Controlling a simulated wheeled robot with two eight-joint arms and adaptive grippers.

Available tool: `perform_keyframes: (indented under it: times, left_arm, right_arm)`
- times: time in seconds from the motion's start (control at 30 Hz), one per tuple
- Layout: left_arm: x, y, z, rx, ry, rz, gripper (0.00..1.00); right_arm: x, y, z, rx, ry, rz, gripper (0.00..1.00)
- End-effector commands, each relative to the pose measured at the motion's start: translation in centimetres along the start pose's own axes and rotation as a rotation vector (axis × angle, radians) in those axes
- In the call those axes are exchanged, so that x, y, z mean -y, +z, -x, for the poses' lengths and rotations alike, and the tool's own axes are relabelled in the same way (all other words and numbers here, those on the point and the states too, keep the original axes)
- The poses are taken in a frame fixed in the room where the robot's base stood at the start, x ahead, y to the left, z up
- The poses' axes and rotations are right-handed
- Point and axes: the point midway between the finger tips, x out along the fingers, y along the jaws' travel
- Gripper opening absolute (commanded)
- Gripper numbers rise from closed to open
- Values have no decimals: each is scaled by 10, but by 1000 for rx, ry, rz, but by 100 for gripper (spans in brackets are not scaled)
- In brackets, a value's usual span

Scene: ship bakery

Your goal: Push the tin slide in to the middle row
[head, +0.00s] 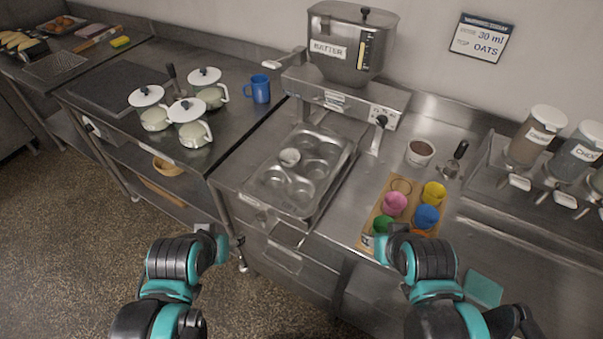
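A metal muffin tin (325,168) with several round cups lies in a shallow tray-like slide (262,205) on the steel counter, in front of the batter dispenser (352,48). The tin sits forward of the dispenser's base. One cup, toward the back left, holds something pale. My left gripper (232,242) is low and left of the slide's front edge, apart from it. My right gripper (384,243) is at the front of a wooden board with coloured cups, to the right of the slide. The fingers of both grippers are too small and hidden to read.
The wooden board (370,220) carries pink, yellow, blue and green cups. A brown-filled bowl (420,153) and a scoop (454,160) stand behind it. Several lidded pots (192,130) and a blue mug (259,90) are on the left counter. Labelled dispensers (535,140) stand right.

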Motion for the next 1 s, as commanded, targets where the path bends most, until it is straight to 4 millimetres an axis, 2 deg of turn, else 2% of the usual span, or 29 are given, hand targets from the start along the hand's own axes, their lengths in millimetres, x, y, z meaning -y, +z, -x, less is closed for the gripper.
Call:
perform_keyframes:
  times: [0.17, 0.27, 0.4, 0.63, 0.83, 1.0]
  left_arm:
    - [-2, -6, 3, 19, 4, -10, 48]
    - [-8, -21, 8, 76, 16, -39, 48]
    - [-23, -51, 13, 214, 48, -113, 48]
    - [-52, -90, 2, 456, 108, -247, 48]
    - [-69, -102, -11, 587, 146, -322, 48]
    - [-73, -100, -20, 624, 156, -341, 48]
  right_arm:
    - [0, -2, 4, 0, 0, 0, 40]
    - [0, -9, 12, 0, 0, 0, 40]
    - [0, -22, 30, 0, 0, 0, 40]
    - [0, -41, 57, 0, 0, 0, 40]
    - [0, -49, 69, 0, 0, 0, 40]
    - [0, -50, 69, 0, 0, 0, 40]
